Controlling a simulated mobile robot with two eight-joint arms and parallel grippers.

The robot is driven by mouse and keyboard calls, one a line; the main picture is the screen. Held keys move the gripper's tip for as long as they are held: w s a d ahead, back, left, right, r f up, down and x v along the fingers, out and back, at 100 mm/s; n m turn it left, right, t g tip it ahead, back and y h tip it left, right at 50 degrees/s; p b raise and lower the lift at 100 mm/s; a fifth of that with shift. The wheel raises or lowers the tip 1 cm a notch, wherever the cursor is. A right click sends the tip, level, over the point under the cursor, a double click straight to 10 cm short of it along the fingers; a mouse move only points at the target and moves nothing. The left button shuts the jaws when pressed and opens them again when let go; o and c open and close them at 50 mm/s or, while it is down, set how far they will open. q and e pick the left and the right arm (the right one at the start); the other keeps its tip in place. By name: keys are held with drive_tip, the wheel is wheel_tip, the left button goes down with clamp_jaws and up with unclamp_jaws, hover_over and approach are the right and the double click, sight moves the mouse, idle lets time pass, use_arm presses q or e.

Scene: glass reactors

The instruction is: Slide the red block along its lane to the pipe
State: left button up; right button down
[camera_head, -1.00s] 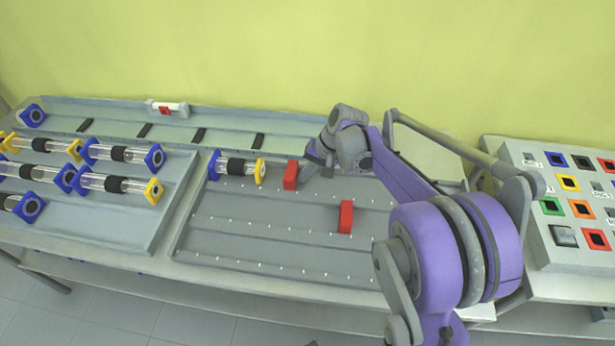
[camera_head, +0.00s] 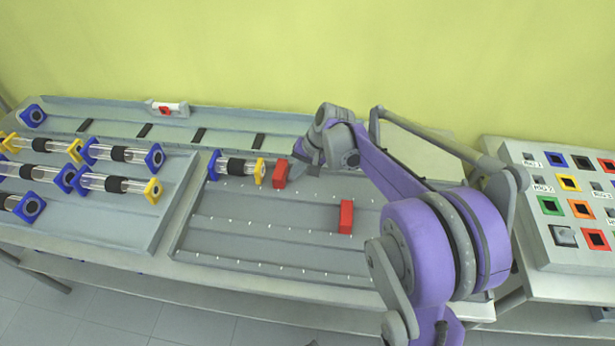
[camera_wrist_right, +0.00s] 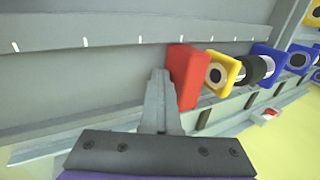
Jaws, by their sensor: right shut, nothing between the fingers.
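A red block (camera_head: 281,173) stands in the upper lane of the grey tray (camera_head: 240,250), close to the yellow end of a glass pipe (camera_head: 236,167) with a blue other end. In the right wrist view the red block (camera_wrist_right: 188,77) stands beside the pipe's yellow end (camera_wrist_right: 221,72); any small gap is hard to judge. My right gripper (camera_wrist_right: 160,85) is shut and empty, its fingertips at the side of the block away from the pipe. It also shows in the head view (camera_head: 302,165). A second red block (camera_head: 346,217) stands in a lower lane. My left gripper is not in view.
Several glass pipes with blue and yellow ends (camera_head: 120,184) lie on the left rack. A small white part with a red square (camera_head: 166,108) sits on the back ledge. A panel of coloured square buttons (camera_head: 570,205) stands at right.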

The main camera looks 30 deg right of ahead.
sight(285, 169)
drive_tip(key=shift+w+a, duration=0.9)
drive_tip(key=shift+a, duration=0.2)
drive_tip(key=shift+s+d, duration=0.1)
drive_tip(key=shift+d, duration=0.05)
drive_tip(key=shift+s+d, duration=0.75)
drive_tip(key=shift+d, duration=0.15)
wheel_tip(285, 169, up, 6)
drive_tip(key=p, duration=0.4)
wheel_tip(285, 169, up, 5)
drive_tip(key=p, duration=0.3)
drive_tip(key=shift+p, duration=0.35)
